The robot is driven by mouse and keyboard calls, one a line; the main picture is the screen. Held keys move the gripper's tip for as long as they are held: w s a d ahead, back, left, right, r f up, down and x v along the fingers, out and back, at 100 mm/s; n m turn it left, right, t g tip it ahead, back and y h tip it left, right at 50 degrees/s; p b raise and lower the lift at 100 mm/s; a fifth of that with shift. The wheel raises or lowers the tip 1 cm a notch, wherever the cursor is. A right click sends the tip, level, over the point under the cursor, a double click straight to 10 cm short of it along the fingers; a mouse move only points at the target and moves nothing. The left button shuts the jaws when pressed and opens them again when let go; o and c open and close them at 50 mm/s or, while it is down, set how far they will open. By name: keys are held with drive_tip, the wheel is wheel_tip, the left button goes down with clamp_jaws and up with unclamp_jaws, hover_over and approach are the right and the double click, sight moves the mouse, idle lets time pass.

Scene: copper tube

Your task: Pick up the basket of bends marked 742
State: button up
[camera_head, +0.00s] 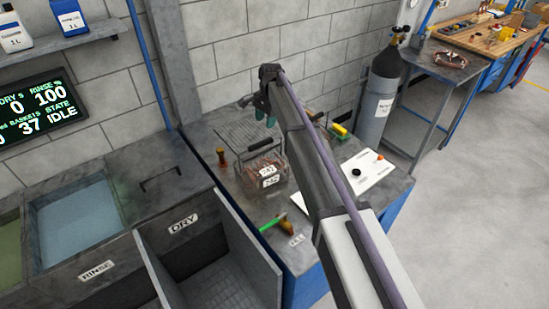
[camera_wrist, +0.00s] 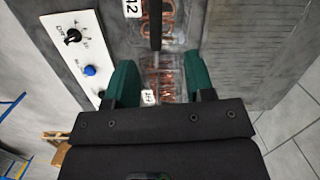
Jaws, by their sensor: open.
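A clear wire basket (camera_head: 256,185) of copper bends stands on the bench, with a dark handle (camera_head: 262,145) over it. My gripper (camera_head: 266,116) is above the bench behind the basket in the head view. In the wrist view my gripper (camera_wrist: 160,80) is open, its green fingers either side of copper bends in a basket (camera_wrist: 178,62). A dark handle bar (camera_wrist: 155,25) runs lengthwise just ahead of the fingers. A tag there is cut off, ending in 2.
A ribbed drain board (camera_head: 236,124) lies behind the basket. A white control panel (camera_head: 368,172) is right of my arm. The open DRY tank (camera_head: 205,255) is nearer. My arm hides part of the bench.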

sight(261, 142)
drive_tip(key=shift+d+m, duration=0.1)
drive_tip(key=shift+m, duration=0.7)
drive_tip(key=shift+s+a+r+m, duration=0.2)
drive_tip(key=shift+s+a+m, duration=0.1)
drive_tip(key=shift+s+a, duration=0.4)
wheel_tip(261, 142, down, 6)
drive_tip(key=b, duration=0.6)
drive_tip(key=shift+s+a, duration=0.1)
drive_tip(key=shift+s, duration=0.05)
drive_tip(key=f+b, duration=0.5)
drive_tip(key=shift+s+a+f, duration=0.15)
drive_tip(key=shift+a, duration=0.2)
drive_tip(key=shift+r, duration=0.25)
clamp_jaws()
